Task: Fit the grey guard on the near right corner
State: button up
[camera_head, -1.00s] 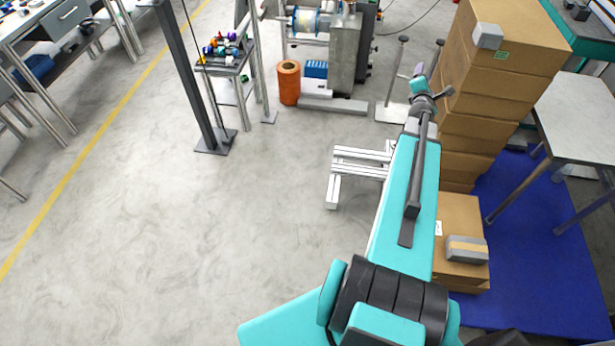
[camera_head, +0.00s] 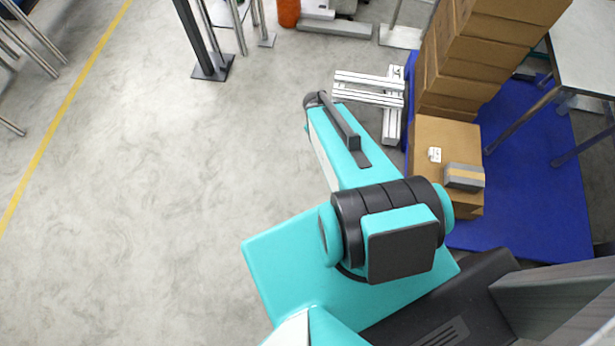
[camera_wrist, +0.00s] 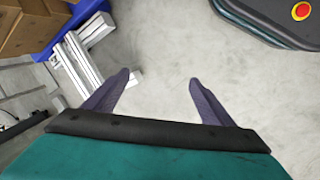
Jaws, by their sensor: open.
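A tall stack of brown cartons (camera_head: 470,70) stands on a blue mat (camera_head: 530,205) at the right of the head view, its top cut off. A part of a carton shows in the wrist view (camera_wrist: 30,22). A low carton (camera_head: 445,135) in front of the stack bears a grey block with a tan band (camera_head: 464,177); I cannot tell whether it is a guard. No grey guard clearly shows now. My gripper (camera_wrist: 159,76) is open and empty over bare floor in the wrist view, apart from the cartons. In the head view my arm hides it.
A white metal frame (camera_head: 368,92) lies on the floor left of the stack and shows in the wrist view (camera_wrist: 78,62). A grey-topped table (camera_head: 585,50) stands at right. A dark post (camera_head: 210,68) stands at the upper left.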

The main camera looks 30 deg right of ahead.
jog(key=s+a+f+m+g+y, duration=0.1)
jog(key=s+a+g, duration=0.2)
jog(key=s+a, duration=0.6)
jog(key=s+a+f+m+g+y, duration=0.2)
jog(key=s+a+g, duration=0.1)
jog(key=s+a, duration=0.6)
jog(key=shift+s+f, duration=0.25)
jog(key=shift+s, duration=0.05)
jog(key=shift+f+b, duration=0.95)
